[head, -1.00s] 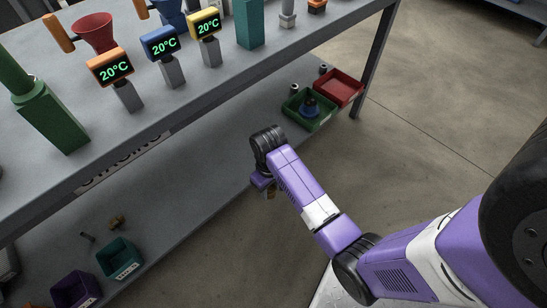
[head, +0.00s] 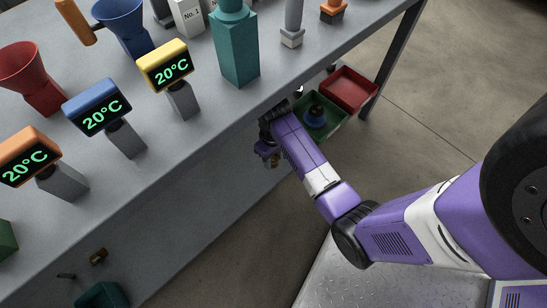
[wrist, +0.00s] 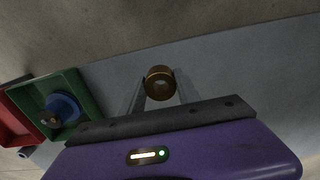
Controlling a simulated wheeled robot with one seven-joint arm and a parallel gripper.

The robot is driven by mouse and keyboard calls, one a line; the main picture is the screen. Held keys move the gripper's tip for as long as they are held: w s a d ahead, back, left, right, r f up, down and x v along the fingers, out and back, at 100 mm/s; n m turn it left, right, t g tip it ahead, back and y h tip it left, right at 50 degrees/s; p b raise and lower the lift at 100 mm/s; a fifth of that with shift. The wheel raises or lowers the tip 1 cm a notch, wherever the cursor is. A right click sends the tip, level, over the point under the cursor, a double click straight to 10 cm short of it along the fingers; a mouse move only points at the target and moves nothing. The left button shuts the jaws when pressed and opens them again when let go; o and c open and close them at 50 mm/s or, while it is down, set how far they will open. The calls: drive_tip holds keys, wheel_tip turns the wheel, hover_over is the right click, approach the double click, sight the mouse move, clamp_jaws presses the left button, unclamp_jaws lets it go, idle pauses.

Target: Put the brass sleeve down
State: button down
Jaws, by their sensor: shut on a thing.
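The brass sleeve (wrist: 160,83) is a short ring with a dark bore, held between the fingertips of my gripper (wrist: 160,90) in the wrist view. My gripper is shut on it. In the head view my gripper (head: 268,155) is small and mostly hidden by my wrist, at the edge of the bench's lower shelf. A small brass-coloured bit of the sleeve (head: 274,161) shows there. The grey lower shelf (wrist: 225,75) spreads behind the sleeve in the wrist view. I cannot tell the gap between sleeve and shelf.
A green bin (head: 335,130) with a blue object (head: 315,117) and a red bin (head: 352,92) stand at the shelf's far end. A teal bin (head: 104,296) is at the lower left. The bench top (head: 215,125), carrying displays and funnels, overhangs the shelf.

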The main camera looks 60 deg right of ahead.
sight(273, 174)
drive_tip(key=f+b, duration=0.2)
drive_tip(key=f, duration=0.3)
drive_tip(key=f+b, duration=0.3)
drive_tip(key=f, duration=0.2)
drive_tip(key=shift+w+d, duration=0.15)
drive_tip(key=shift+d, duration=0.05)
drive_tip(key=shift+f, duration=0.1)
drive_tip(key=c, duration=0.9)
unclamp_jaws()
drive_tip(key=shift+o, duration=0.2)
